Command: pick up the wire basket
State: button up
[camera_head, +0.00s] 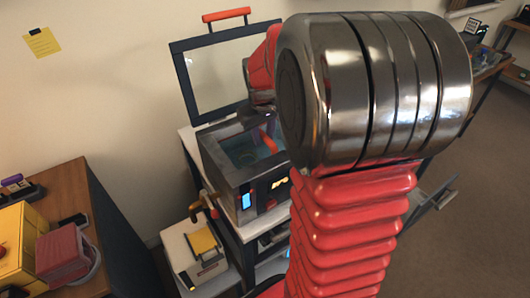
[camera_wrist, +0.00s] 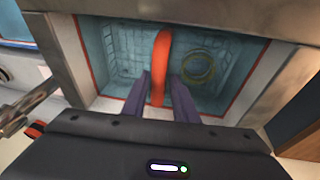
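The wire basket (camera_wrist: 128,66) sits inside the blue-lined tank in the wrist view, with its mesh walls showing. Its orange handle (camera_wrist: 161,62) arches up across the middle, and a yellowish ring (camera_wrist: 198,68) lies in its right part. My gripper (camera_wrist: 161,84) has its two dark purple fingers on either side of the handle, and narrow gaps seem to show beside it. In the head view, the handle (camera_head: 268,140) shows at the tank's right side.
The tank belongs to a dark box-shaped cleaner (camera_head: 232,185) with a raised, framed lid (camera_head: 218,75) behind it. A white box (camera_head: 190,255) with a yellow top stands lower left. A wooden desk (camera_head: 120,245) with a yellow case and a red case is at far left.

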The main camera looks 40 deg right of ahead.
aim_at(265, 153)
jog(key=shift+f, duration=0.1)
jog(key=shift+d+x, duration=0.2)
jog(key=shift+x, duration=2.35)
jog(key=shift+s, duration=0.1)
jog(key=shift+c, duration=0.2)
grip_shut()
